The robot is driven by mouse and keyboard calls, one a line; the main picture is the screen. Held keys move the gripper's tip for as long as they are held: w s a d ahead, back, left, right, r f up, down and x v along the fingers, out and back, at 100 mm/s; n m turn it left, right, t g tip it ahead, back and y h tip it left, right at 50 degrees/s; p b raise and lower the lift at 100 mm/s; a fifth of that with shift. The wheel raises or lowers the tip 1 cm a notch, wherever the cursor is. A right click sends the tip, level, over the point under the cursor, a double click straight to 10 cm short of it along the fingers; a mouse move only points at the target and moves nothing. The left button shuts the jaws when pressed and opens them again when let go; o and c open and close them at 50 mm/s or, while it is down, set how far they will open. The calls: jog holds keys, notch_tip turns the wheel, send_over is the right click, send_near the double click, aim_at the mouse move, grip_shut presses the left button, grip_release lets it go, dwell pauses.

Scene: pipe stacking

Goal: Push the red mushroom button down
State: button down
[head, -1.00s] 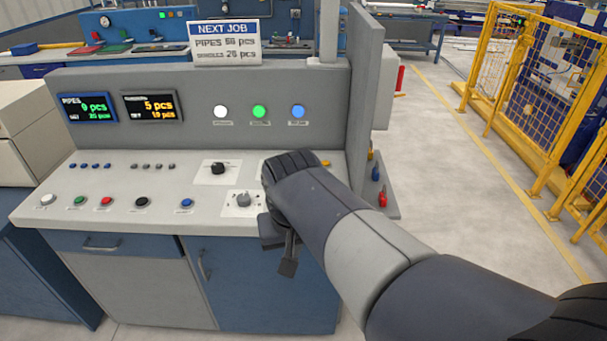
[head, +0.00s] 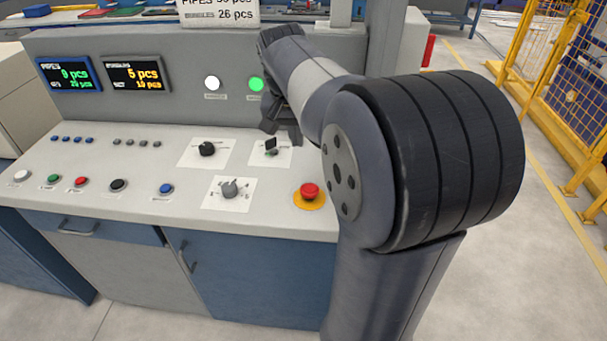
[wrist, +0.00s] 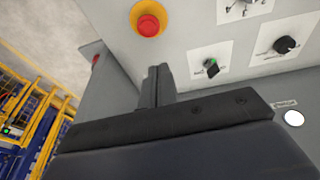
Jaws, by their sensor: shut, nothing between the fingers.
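The red mushroom button (head: 310,191) stands on a yellow round base near the front right of the console's sloped panel, right of a grey rotary knob (head: 229,188). It also shows at the top of the wrist view (wrist: 149,26). My gripper (head: 283,131) is farther back over the panel, behind the button and beside the key switch (head: 270,146), partly hidden by my arm. In the wrist view its two fingers (wrist: 157,76) are together and empty. They appear apart from the button, with bare panel between them.
A black rotary knob (head: 207,149) is left of the key switch. Several small push buttons line the panel's left. The upright panel carries displays (head: 136,74) and lit lamps (head: 256,84) close to my arm. Yellow fencing (head: 545,90) is on the right.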

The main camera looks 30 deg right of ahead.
send_over(305, 185)
jog(key=f, duration=0.8)
jog(key=a+f, duration=0.1)
jog(key=f, duration=0.3)
jog(key=shift+s+f, duration=0.1)
jog(key=shift+s, duration=0.05)
jog(key=shift+s+d+f, duration=0.1)
jog(key=shift+d+f, duration=0.05)
jog(key=shift+f, duration=0.6)
